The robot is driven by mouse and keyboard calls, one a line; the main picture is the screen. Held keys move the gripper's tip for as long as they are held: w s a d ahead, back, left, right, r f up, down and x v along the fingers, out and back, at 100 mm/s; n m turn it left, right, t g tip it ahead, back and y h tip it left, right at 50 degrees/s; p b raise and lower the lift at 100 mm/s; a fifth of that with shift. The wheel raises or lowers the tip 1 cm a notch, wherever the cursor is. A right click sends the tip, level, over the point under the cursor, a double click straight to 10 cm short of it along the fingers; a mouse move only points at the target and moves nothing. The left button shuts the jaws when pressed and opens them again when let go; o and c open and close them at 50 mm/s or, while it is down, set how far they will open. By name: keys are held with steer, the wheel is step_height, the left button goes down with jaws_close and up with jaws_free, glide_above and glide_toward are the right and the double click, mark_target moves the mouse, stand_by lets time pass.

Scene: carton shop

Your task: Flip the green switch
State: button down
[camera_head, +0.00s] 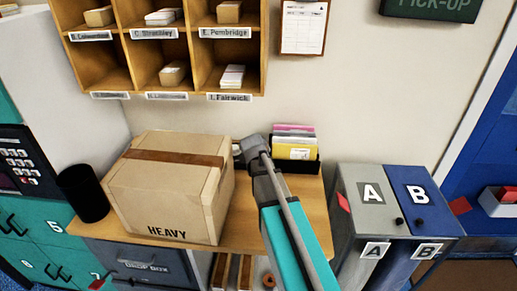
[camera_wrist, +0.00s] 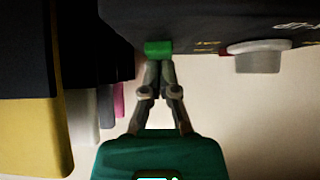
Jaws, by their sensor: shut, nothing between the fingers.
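The green switch (camera_wrist: 158,47) shows in the wrist view as a small green block on the lower edge of a dark device (camera_wrist: 200,18). My gripper (camera_wrist: 160,66) is shut with nothing in it. Its fingertips are right at the green switch; I cannot tell whether they touch it. In the head view my arm reaches over the wooden desk to beside the taped box, and the fingers, the switch and the device are hidden there.
A carton marked HEAVY (camera_head: 165,195) stands left of my arm. A file holder with coloured folders (camera_head: 294,148) is just right of it; a yellow folder (camera_wrist: 35,100) is close in the wrist view. A grey knob (camera_wrist: 258,60) sits on the device. Bins A and B (camera_head: 385,205) stand right.

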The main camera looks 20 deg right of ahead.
steer(key=shift+r, duration=0.15)
stand_by(0.4)
steer(key=shift+r+p, duration=0.2)
steer(key=shift+p, duration=0.2)
steer(key=r+p, duration=0.3)
steer(key=shift+s+a+r+p, duration=0.2)
steer(key=shift+s+r+p, duration=0.2)
steer(key=f+p+v, duration=0.1)
steer(key=p+v, duration=0.4)
steer(key=v, duration=0.4)
steer(key=shift+s+a+r, duration=0.2)
steer(key=shift+s, duration=0.35)
steer(key=s+a+f+n+g+y, duration=0.1)
steer(key=s+a+f+g, duration=0.1)
steer(key=s, duration=0.3)
steer(key=s+a+f+n+g+y, duration=0.1)
steer(key=s+a+f+n+g, duration=0.1)
steer(key=s+a+g, duration=0.2)
steer(key=s+a+f+n+g+y, duration=0.2)
steer(key=s+a, duration=0.1)
steer(key=s, duration=0.5)
steer(key=shift+a+f+g, duration=0.2)
steer(key=shift+g, duration=0.2)
